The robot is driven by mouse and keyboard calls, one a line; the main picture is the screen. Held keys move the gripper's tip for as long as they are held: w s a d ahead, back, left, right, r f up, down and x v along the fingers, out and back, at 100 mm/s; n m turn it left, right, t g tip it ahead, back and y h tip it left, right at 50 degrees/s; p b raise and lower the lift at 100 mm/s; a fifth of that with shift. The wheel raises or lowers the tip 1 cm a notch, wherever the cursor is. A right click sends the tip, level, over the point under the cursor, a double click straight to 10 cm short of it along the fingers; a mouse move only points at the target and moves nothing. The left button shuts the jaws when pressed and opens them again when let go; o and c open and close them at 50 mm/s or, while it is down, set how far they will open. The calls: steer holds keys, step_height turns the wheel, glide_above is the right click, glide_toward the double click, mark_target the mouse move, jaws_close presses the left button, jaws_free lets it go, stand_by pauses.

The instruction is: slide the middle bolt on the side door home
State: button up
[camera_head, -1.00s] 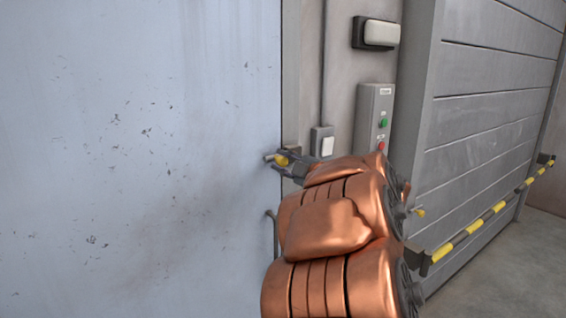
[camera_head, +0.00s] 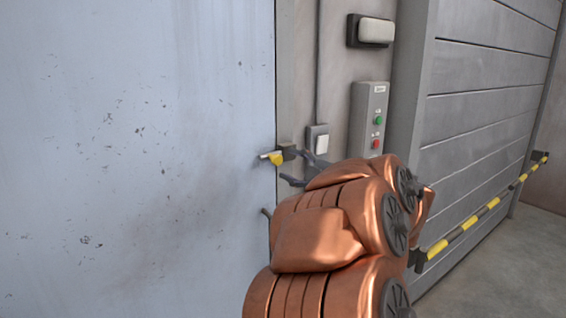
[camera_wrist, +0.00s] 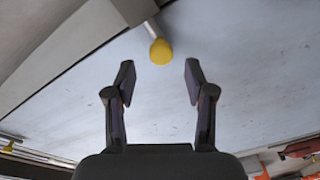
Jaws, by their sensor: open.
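The bolt (camera_head: 264,156) with its yellow knob (camera_head: 276,159) sits at the edge of the pale blue door (camera_head: 140,160). How deep the bolt sits in the bracket is too small to tell.
A dark handle-like part (camera_head: 266,212) shows lower on the door edge. A yellow-black bar (camera_head: 480,213) runs along the grey shutter.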

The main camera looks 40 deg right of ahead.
steer(key=s, duration=0.6)
steer(key=shift+s+d, duration=0.25)
steer(key=shift+d, duration=0.2)
steer(key=shift+w, duration=0.1)
